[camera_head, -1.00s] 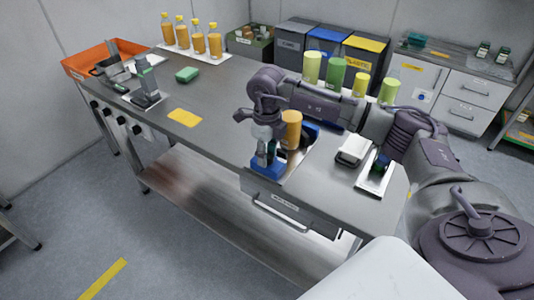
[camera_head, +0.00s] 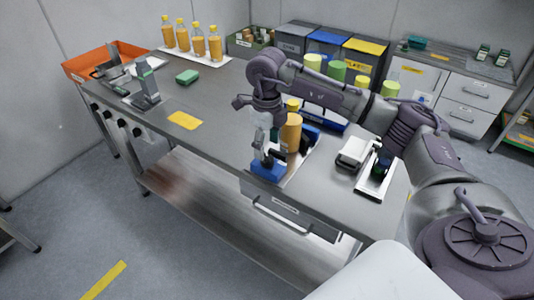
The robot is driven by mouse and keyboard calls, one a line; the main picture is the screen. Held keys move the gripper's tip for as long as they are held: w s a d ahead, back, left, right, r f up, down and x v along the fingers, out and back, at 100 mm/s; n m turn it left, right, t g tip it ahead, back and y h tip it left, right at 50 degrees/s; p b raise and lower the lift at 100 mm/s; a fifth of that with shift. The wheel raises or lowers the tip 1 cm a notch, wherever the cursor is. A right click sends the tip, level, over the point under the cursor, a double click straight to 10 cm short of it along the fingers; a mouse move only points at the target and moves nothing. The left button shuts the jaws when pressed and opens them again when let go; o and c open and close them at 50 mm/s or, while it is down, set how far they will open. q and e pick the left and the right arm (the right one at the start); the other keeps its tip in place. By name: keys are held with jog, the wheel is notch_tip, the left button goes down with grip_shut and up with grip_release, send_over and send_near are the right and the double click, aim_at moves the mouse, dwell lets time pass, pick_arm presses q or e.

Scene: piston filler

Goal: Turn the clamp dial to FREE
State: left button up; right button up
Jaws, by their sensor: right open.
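My right arm reaches in from the right. Its right gripper (camera_head: 267,155) points down just above a blue block (camera_head: 267,171) at the bench's front edge, and its jaws are open. Whether they touch the block is unclear. No marking that reads FREE can be made out, and the clamp dial cannot be told apart; the gripper partly covers this area. My left gripper is out of view.
An orange bin (camera_head: 105,60) and several bottles are at the back left.

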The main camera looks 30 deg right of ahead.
aim_at(267, 159)
notch_tip(267, 159, up, 8)
jog(key=shift+f, duration=0.25)
dwell(0.4)
